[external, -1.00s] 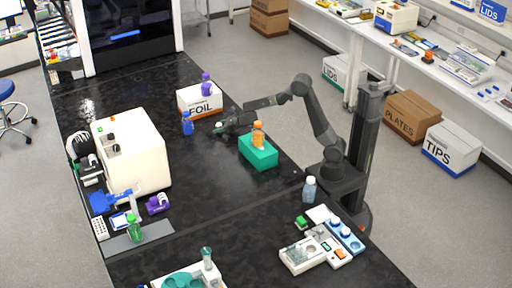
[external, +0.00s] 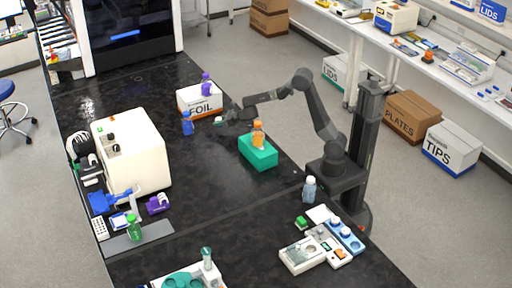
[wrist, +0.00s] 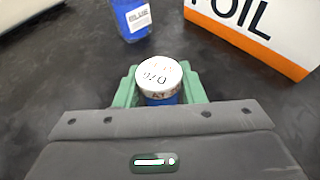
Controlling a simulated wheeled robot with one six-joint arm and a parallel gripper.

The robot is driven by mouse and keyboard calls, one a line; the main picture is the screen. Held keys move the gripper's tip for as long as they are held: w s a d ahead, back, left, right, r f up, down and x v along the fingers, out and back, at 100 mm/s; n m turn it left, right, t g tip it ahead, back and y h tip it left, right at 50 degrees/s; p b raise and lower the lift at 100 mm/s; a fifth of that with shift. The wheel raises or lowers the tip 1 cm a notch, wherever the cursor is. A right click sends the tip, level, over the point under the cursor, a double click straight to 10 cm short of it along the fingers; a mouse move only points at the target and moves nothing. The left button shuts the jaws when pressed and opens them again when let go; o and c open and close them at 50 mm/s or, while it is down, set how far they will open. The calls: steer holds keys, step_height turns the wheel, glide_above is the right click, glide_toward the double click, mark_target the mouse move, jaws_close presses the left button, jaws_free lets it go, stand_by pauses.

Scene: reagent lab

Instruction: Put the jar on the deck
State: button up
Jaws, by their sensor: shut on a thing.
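My gripper (wrist: 158,88) is shut on a jar with a white, printed lid (wrist: 159,75) and a blue body, seen from above in the wrist view. The green fingers sit on either side of it, and most of its body is hidden. In the external view my gripper (external: 222,120) is over the black bench, in front of the FOIL box, and the jar is too small to make out clearly. I cannot tell which surface is the deck; a white unit with compartments (external: 297,256) stands at the bench's near right.
A blue bottle (external: 187,123) stands just left of my gripper. The FOIL box (external: 187,104) carries a purple bottle (external: 206,84). A teal block (external: 262,158) with an orange bottle (external: 257,136) is nearer. The middle of the black bench (external: 205,180) is clear.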

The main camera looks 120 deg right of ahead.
mark_target(220, 119)
step_height(220, 119, up, 6)
steer(key=p, duration=0.4)
steer(key=s+a+r, duration=0.2)
steer(key=s, duration=0.5)
steer(key=s+a+r, duration=0.2)
steer(key=s+r, duration=0.1)
steer(key=s, duration=0.5)
steer(key=shift+a+r, duration=0.15)
steer(key=shift+a, duration=0.2)
steer(key=w+d+f+n+t+y, duration=0.1)
steer(key=w, duration=0.3)
steer(key=w+d+f+n+t+y+b, duration=0.1)
steer(key=w+d+f, duration=0.1)
steer(key=w, duration=0.3)
steer(key=w+d+f+n+t+y+b, duration=0.1)
steer(key=w+f+n+y, duration=0.1)
steer(key=w, duration=0.3)
steer(key=shift+w+d, duration=0.15)
steer(key=shift+d, duration=0.05)
steer(key=f, duration=0.1)
steer(key=f+b, duration=0.1)
steer(key=f, duration=0.3)
steer(key=shift+w+f+b, duration=0.15)
steer(key=shift+w+b, duration=0.1)
steer(key=shift+b, duration=0.05)
steer(key=shift+f+b, duration=0.5)
steer(key=shift+f, duration=1.8)
steer(key=shift+f, duration=0.1)
